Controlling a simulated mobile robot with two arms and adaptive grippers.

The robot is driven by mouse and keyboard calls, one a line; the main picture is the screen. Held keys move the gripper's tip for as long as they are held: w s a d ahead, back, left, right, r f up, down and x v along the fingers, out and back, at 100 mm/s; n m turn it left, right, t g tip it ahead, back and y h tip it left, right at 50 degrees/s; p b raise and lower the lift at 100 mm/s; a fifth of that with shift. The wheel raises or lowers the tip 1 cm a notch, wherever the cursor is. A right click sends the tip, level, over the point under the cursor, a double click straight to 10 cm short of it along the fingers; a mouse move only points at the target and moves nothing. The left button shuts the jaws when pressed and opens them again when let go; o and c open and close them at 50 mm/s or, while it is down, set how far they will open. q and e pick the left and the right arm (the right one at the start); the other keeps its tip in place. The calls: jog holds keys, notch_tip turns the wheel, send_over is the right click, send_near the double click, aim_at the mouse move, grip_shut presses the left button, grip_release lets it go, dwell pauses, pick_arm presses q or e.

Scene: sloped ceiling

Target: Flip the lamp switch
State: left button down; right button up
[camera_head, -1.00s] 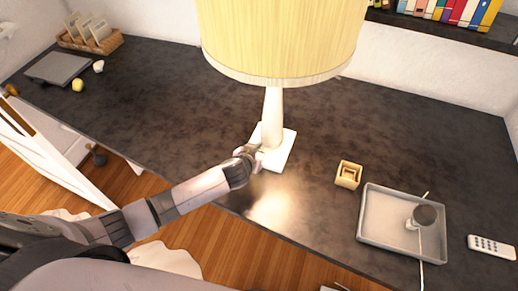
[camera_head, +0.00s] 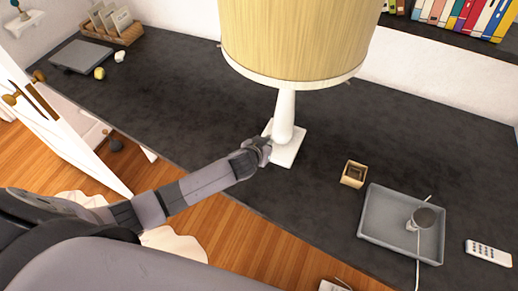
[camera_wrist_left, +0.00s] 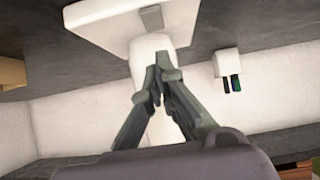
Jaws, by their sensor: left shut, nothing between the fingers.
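The lamp has a tan fabric shade (camera_head: 295,40), a white stem (camera_head: 284,115) and a square white base (camera_head: 287,153), and stands upright on the dark desk. The shade looks unlit. My left gripper (camera_head: 264,146) is at the left side of the base, close to the foot of the stem. In the left wrist view the left gripper (camera_wrist_left: 157,77) has its fingertips together with nothing between them, in front of the white stem, and the lamp base (camera_wrist_left: 120,25) is at the top. My right gripper is not in view.
The dark desk (camera_head: 200,90) is clear behind and left of the lamp. A small wooden box (camera_head: 354,174), a grey tray (camera_head: 375,238) with a cup (camera_head: 424,217), and a white remote (camera_head: 488,252) lie to the right. A laptop (camera_head: 82,56) is at the far left.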

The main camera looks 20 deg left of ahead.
pick_arm(q)
jog(key=b+v, duration=0.3)
jog(key=v, duration=0.7)
jog(key=shift+r, duration=0.15)
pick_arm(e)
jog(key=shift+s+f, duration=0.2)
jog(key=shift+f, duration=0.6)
pick_arm(q)
jog(key=shift+d+r, duration=0.1)
jog(key=shift+d, duration=0.05)
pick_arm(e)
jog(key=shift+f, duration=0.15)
pick_arm(q)
jog(key=b, duration=0.5)
jog(key=shift+w+r, duration=0.3)
jog(key=shift+w, duration=0.1)
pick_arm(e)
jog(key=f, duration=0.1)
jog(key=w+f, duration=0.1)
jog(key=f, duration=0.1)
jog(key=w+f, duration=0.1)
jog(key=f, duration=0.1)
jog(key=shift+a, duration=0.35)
